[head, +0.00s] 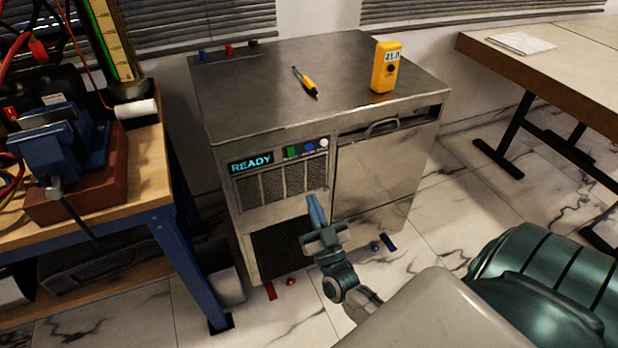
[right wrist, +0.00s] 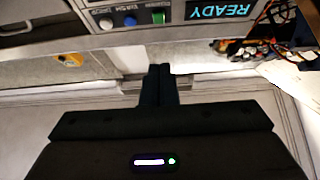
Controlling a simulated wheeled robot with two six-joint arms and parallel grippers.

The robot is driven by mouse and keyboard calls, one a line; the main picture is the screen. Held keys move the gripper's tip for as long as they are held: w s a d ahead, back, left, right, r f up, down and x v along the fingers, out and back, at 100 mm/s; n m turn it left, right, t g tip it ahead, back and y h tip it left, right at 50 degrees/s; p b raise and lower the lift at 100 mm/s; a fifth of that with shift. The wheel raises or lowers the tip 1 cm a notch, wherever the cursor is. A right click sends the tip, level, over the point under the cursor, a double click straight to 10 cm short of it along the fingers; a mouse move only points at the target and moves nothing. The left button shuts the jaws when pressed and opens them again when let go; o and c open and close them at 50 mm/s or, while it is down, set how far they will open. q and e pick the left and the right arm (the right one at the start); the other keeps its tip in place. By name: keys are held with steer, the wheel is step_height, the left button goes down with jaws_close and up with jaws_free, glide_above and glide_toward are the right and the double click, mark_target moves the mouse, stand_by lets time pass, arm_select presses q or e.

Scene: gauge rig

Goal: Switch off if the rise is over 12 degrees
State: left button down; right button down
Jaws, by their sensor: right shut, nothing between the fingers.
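A steel cabinet (head: 300,95) carries a display (head: 251,163) that reads READY. Beside the display are a green button (head: 290,152), a blue button (head: 309,147) and a white button (head: 323,143). The wrist view shows them upside down: green (right wrist: 157,16), blue (right wrist: 130,19), white (right wrist: 105,22); their labels are too small to read surely. A yellow meter (head: 384,70) stands on top and shows about 21, the last digit unclear. My right gripper (head: 314,198) is shut and empty in front of the cabinet, below the buttons. My left gripper is not in view.
A yellow-handled tool (head: 306,82) lies on the cabinet top. A workbench (head: 150,180) with a blue vise (head: 62,150) stands at the left. A wooden table (head: 560,60) is at the right. Small red and blue pieces lie on the marble floor.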

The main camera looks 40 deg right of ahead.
mark_target(292, 151)
steer(key=x, duration=0.3)
steer(key=f+x, duration=0.1)
steer(key=x, duration=0.3)
steer(key=w+x, duration=0.1)
steer(key=x, duration=0.2)
steer(key=shift+w+d+f+p, duration=0.1)
steer(key=shift+w+f+p, duration=0.1)
steer(key=shift+f+p, duration=0.1)
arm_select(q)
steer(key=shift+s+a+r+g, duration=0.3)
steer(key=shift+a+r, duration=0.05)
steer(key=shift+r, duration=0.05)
arm_select(e)
steer(key=shift+w+d, duration=0.15)
steer(key=shift+w, duration=0.35)
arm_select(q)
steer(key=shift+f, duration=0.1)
arm_select(e)
steer(key=shift+f, duration=0.1)
